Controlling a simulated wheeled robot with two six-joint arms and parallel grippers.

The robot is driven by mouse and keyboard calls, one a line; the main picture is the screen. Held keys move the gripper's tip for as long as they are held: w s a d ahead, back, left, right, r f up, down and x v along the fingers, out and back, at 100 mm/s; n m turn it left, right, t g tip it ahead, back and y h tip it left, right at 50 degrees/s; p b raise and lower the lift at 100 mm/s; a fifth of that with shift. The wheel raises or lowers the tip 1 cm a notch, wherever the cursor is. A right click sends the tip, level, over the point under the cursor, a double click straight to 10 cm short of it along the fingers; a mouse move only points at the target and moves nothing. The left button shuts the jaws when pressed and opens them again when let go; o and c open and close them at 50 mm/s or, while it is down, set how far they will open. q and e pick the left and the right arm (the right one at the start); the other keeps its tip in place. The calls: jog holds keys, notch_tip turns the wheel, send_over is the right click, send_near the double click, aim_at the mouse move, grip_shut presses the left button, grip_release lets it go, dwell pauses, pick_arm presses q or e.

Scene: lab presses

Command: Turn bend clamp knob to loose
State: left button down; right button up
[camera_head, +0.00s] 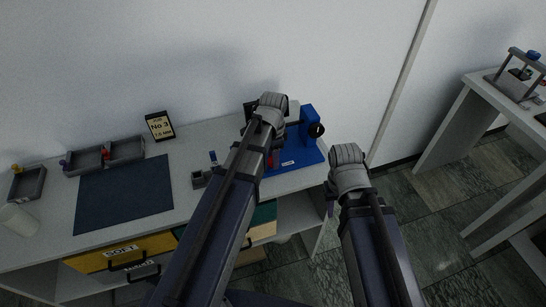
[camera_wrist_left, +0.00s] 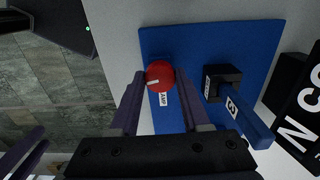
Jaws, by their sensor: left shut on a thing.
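The red clamp knob (camera_wrist_left: 160,72), with a pale mark on it, sits on the blue base plate (camera_wrist_left: 262,50) in the left wrist view. A partly covered label ending in "AMP" (camera_wrist_left: 164,100) is beside it. My left gripper (camera_wrist_left: 160,80) has its fingers on either side of the knob and is shut on it.
A dark block with a blue lever (camera_wrist_left: 238,100) stands near the knob. A dark mat (camera_head: 125,195), grey trays (camera_head: 105,157) and a "No 3" sign (camera_head: 159,125) are on the table's left part. Another table (camera_head: 480,85) stands at right.

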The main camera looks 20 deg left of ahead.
pick_arm(q)
jog(key=n, duration=0.3)
jog(key=shift+n, duration=0.4)
jog(key=n, duration=0.4)
jog(key=shift+n, duration=0.3)
jog(key=n, duration=0.4)
jog(key=shift+d+n, duration=0.1)
jog(key=shift+n, duration=0.2)
jog(key=n, duration=1.2)
jog(key=shift+n, duration=0.3)
jog(key=n, duration=0.4)
jog(key=shift+n, duration=2)
